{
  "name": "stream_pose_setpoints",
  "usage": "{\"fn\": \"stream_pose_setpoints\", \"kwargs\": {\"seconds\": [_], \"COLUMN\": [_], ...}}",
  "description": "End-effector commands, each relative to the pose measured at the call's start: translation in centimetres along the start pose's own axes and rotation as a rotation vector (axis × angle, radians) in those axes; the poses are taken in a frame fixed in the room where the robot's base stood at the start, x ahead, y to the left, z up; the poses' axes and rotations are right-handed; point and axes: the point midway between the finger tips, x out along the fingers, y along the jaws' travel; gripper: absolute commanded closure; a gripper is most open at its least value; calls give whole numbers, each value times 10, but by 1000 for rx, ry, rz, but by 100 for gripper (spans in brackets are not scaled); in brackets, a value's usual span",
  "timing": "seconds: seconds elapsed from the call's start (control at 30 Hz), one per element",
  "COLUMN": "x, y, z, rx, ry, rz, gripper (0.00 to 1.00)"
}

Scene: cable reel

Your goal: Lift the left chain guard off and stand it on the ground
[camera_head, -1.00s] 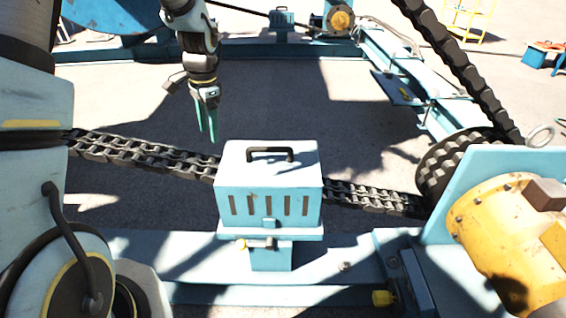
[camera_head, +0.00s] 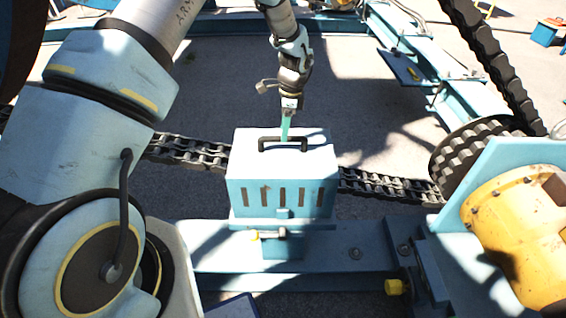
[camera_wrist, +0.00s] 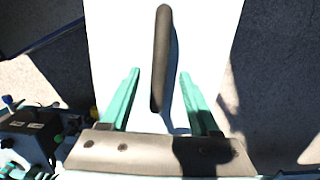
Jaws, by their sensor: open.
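The chain guard (camera_head: 283,190) is a light blue box with vertical slots in its front and a black handle (camera_head: 283,144) on top. It sits over the chain on a bracket of the blue frame. My gripper (camera_head: 285,138) points down just above the guard's top, at the handle. In the wrist view my gripper (camera_wrist: 160,85) is open, with one green finger on each side of the black handle (camera_wrist: 161,60). The fingers look apart from the handle. The guard's pale top (camera_wrist: 215,40) lies beneath them. Exact fingertip height is hard to tell.
The chain (camera_head: 385,184) runs through the guard to a sprocket (camera_head: 470,155) at the right. A yellow motor (camera_head: 510,225) stands at the right front. A brass-coloured latch (camera_head: 268,234) shows below the guard. Open grey ground (camera_head: 200,95) lies behind the guard.

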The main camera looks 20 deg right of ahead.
Motion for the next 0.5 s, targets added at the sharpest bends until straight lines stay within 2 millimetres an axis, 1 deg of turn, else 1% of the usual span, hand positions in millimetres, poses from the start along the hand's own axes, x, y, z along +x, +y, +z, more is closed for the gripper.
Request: {"fn": "stream_pose_setpoints", "kwargs": {"seconds": [0.23,0.33,0.5], "x": [34,41,43], "y": [1,1,1], "z": [1,0,0], "rx": [-1,-1,-1], "ry": [-2,0,0], "rz": [3,1,0], "gripper": [38,38,38]}}
